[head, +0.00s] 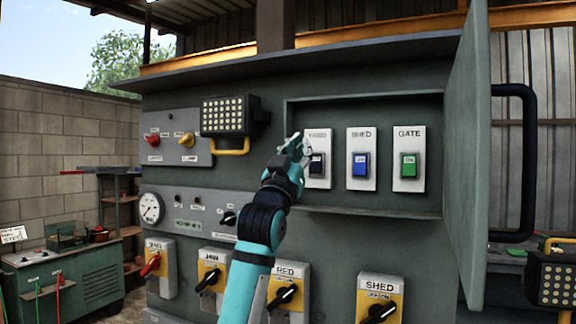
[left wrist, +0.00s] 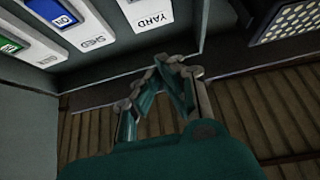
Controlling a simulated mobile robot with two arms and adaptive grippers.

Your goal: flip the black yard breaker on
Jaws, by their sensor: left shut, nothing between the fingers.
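The yard breaker is a white plate (head: 321,176) with a black rocker (head: 317,163), leftmost of three in the recessed panel. In the left wrist view only part of its plate, with the upside-down word YARD (left wrist: 152,20), shows at the top; its rocker is out of frame there. My left gripper (head: 295,142) is shut and empty. In the head view its tips overlap the plate's left edge, just left of and above the rocker. In the left wrist view the closed fingertips (left wrist: 172,62) lie near the recess edge. I cannot tell whether they touch anything.
The blue SHED rocker (head: 361,164) and green GATE rocker (head: 409,165) sit to the right. An open cabinet door (head: 467,150) with a dark handle (head: 525,165) bounds the right side. A lamp (head: 229,115) juts out at left. Yellow-plated rotary switches (head: 379,300) line the lower panel.

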